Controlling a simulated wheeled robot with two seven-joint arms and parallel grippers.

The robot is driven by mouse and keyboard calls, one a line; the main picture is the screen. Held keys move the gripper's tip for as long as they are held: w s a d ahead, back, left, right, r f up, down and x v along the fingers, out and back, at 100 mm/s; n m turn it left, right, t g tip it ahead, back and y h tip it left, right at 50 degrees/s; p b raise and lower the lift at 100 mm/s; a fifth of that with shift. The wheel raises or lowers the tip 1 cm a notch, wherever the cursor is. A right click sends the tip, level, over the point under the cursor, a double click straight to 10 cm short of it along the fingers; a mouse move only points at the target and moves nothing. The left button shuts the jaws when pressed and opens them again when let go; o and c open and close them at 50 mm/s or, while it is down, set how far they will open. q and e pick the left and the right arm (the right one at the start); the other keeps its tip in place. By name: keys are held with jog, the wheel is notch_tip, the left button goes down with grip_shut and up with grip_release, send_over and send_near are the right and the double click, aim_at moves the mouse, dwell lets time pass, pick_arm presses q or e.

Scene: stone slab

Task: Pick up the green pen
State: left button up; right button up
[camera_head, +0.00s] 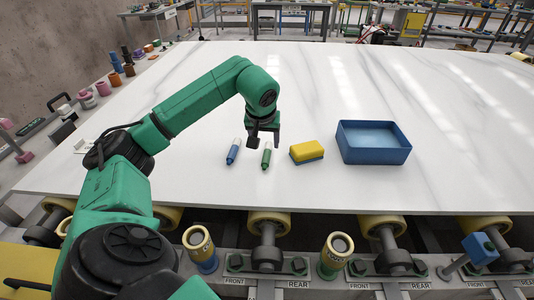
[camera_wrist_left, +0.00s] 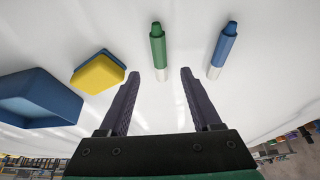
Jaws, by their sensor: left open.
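The green pen (camera_head: 266,157) lies on the white slab (camera_head: 420,100), between a blue pen (camera_head: 233,152) and a yellow-and-blue sponge (camera_head: 307,151). My left gripper (camera_head: 262,143) is above the slab, just behind the green pen in the head view. In the left wrist view the gripper's two fingers (camera_wrist_left: 173,74) are apart with nothing between them. The green pen (camera_wrist_left: 158,48) lies past the fingertips, closer to the left finger, and its white end points toward the gap. The blue pen (camera_wrist_left: 222,50) lies beyond the right finger. My right gripper does not show.
A blue open tray (camera_head: 408,150) stands right of the sponge and looks empty. Rollers and a metal rail (camera_head: 300,268) run along the slab's front edge. Coloured pots (camera_head: 103,88) stand beyond its left edge. The slab's far part is bare.

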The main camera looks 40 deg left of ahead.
aim_at(267, 153)
pick_arm(q)
jog(key=x, duration=0.8)
jog(key=shift+w+r+p, duration=0.15)
jog(key=shift+p, duration=0.25)
grip_shut()
jog(key=shift+r, duration=0.15)
